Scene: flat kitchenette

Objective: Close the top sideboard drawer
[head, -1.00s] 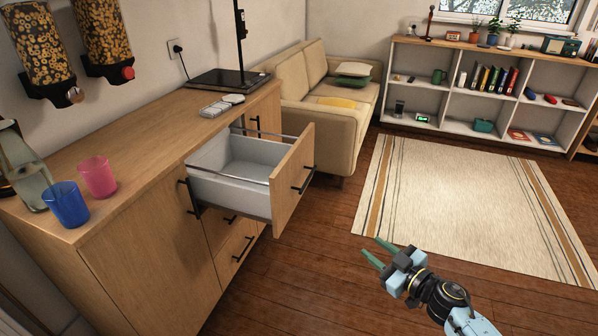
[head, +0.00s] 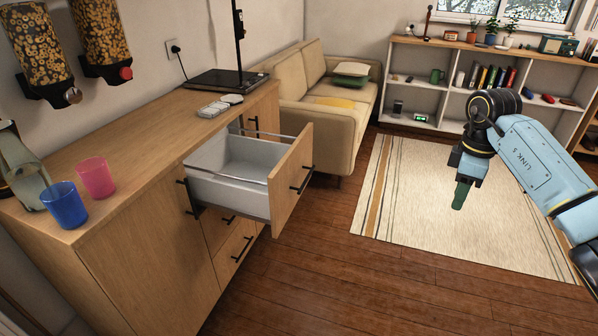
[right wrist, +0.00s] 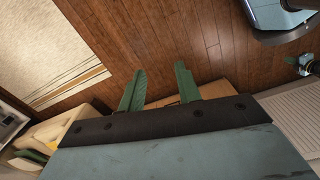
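The top sideboard drawer (head: 232,170) is pulled far out of the wooden sideboard (head: 150,245). Its grey box is empty where I can see in, and its wooden front (head: 291,182) has a dark bar handle (head: 302,181). My right gripper (head: 458,206) hangs above the rug, well to the right of the drawer front and apart from it, with its green fingers pointing down. In the right wrist view its two fingers (right wrist: 160,68) are spread with nothing between them. A wooden surface partly shows behind them there.
A blue cup (head: 65,205), a pink cup (head: 96,177) and a glass bottle (head: 22,170) stand on the sideboard top. A beige sofa (head: 335,125) stands behind the drawer. Wooden floor (head: 340,265) and a striped rug (head: 410,220) lie clear to the right.

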